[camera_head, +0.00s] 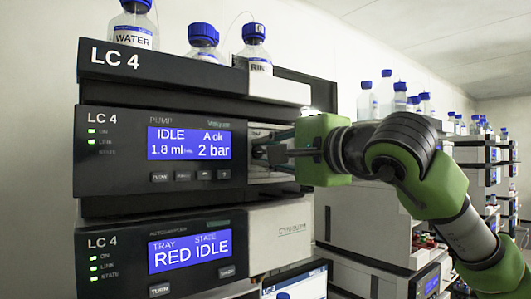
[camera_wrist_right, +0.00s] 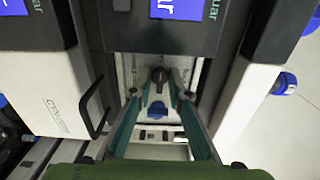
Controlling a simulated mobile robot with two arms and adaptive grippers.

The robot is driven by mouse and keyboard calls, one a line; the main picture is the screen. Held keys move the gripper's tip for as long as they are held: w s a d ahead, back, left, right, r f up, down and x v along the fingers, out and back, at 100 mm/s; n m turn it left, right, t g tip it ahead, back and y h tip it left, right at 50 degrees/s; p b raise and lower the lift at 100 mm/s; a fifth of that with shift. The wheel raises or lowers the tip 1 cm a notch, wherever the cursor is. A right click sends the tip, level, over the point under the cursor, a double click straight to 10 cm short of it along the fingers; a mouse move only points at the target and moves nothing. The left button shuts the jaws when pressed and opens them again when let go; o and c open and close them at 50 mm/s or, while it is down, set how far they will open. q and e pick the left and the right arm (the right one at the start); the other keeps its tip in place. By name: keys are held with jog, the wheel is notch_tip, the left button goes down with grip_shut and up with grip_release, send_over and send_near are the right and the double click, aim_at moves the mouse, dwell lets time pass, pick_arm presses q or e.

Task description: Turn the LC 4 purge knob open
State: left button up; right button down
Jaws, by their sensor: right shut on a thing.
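The LC 4 pump module (camera_head: 110,150) is in the middle of the stack. Its screen (camera_head: 190,143) reads IDLE, A ok, 1.8 ml and 2 bar. My right gripper (camera_head: 262,154) reaches in from the right to the recess beside the screen. In the right wrist view the dark purge knob (camera_wrist_right: 158,75) sits on a pale panel in that recess. The fingertips of my right gripper (camera_wrist_right: 160,88) are closed in on both sides of it, shut on the knob. The knob is largely hidden by the fingers in the head view. My left gripper is not in view.
The autosampler (camera_head: 110,262) below reads RED IDLE. Blue-capped bottles (camera_head: 204,42) stand on the top tray (camera_head: 150,72). A black handle (camera_wrist_right: 95,110) juts out near the fingers. A small screen (camera_head: 300,283) is at the bottom. More stacks (camera_head: 375,215) stand behind my right arm.

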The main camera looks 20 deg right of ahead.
jog(key=c, duration=2.2)
grip_release()
jog(key=v, duration=1.2)
jog(key=shift+a, duration=0.1)
